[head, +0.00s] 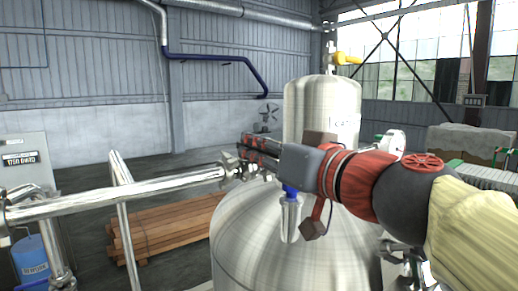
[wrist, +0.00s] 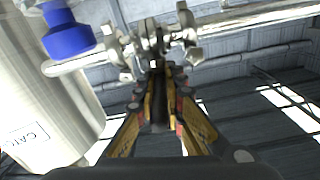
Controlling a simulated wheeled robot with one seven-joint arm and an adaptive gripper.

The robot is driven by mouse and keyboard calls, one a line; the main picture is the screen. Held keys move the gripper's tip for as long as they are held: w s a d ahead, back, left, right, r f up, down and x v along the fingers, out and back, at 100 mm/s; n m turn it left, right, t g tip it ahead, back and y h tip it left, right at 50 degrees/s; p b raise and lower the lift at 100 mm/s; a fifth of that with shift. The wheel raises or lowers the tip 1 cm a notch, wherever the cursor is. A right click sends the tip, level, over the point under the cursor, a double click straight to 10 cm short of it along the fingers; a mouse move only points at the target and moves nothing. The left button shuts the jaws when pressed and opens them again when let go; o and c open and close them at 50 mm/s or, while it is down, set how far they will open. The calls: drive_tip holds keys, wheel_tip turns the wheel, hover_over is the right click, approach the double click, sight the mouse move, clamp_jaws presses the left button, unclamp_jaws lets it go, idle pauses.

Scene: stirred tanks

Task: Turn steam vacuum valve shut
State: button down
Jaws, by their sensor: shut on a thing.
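The steam vacuum valve appears to be the metal valve (head: 231,166) at the end of the shiny horizontal pipe, beside the tank; no label for it is readable. In the wrist view the valve (wrist: 150,40) sits among clamps and fittings just beyond my fingertips. My gripper (head: 250,152) reaches in from the right, above the tank's shoulder. In the wrist view my gripper (wrist: 160,78) has its fingers close together on a narrow dark part at the valve, seemingly its handle. The fingers hide most of that part, so its angle cannot be told.
The large steel tank (head: 255,250) stands below my arm, with a narrower upright vessel (head: 312,105) behind. A blue-capped fitting (head: 290,205) is close under my gripper; a blue cap (wrist: 68,32) shows in the wrist view. Timber (head: 165,225) lies on the floor.

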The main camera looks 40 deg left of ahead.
drive_tip(key=c, duration=1.9)
unclamp_jaws()
drive_tip(key=shift+o, duration=0.3)
drive_tip(key=v, duration=1.2)
